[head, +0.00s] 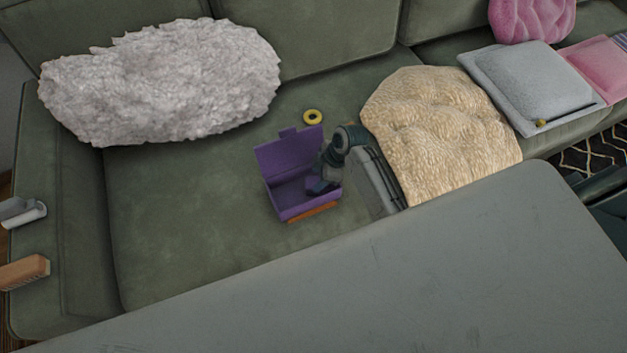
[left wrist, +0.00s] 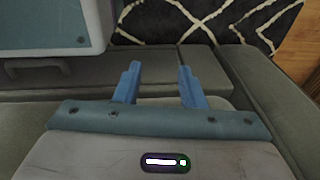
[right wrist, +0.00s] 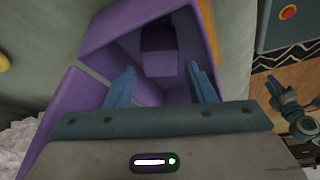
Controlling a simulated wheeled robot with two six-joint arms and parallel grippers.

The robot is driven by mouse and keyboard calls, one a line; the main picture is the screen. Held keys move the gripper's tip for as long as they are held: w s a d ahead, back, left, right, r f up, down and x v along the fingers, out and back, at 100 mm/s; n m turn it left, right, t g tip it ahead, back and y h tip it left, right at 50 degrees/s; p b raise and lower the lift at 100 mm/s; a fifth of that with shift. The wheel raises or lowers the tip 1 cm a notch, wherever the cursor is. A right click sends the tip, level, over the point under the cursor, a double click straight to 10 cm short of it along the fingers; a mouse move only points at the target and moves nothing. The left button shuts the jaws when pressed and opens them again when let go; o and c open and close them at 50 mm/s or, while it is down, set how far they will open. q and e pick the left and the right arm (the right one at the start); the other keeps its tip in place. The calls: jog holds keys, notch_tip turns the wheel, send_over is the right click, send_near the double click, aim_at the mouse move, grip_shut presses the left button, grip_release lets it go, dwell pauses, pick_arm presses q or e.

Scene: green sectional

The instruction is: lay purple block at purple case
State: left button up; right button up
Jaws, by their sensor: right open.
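The purple case (head: 295,203) stands open on the green seat cushion, its lid tilted back. In the right wrist view the open case (right wrist: 112,40) fills the upper middle. A purple block (right wrist: 159,62) with a dark top lies inside it, ahead of my right fingers. My right gripper (head: 324,182) reaches into the case opening; the right wrist view shows its fingers (right wrist: 160,85) apart, with nothing held between them. My left gripper (left wrist: 158,85) is open and empty, away from the case. The head view does not show it.
An orange item (head: 313,213) lies against the case's front. A yellow ring (head: 312,117) lies behind it. A beige cushion (head: 440,130) is to the right, a white fluffy cushion (head: 165,85) to the back left. The seat left of the case is clear.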

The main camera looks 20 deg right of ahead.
pick_arm(q)
jog(key=shift+s+a+f, duration=0.1)
jog(key=shift+s+f, duration=0.25)
jog(key=shift+f, duration=0.3)
pick_arm(e)
jog(key=w+v, duration=0.1)
jog(key=v, duration=0.6)
jog(key=shift+s, duration=0.45)
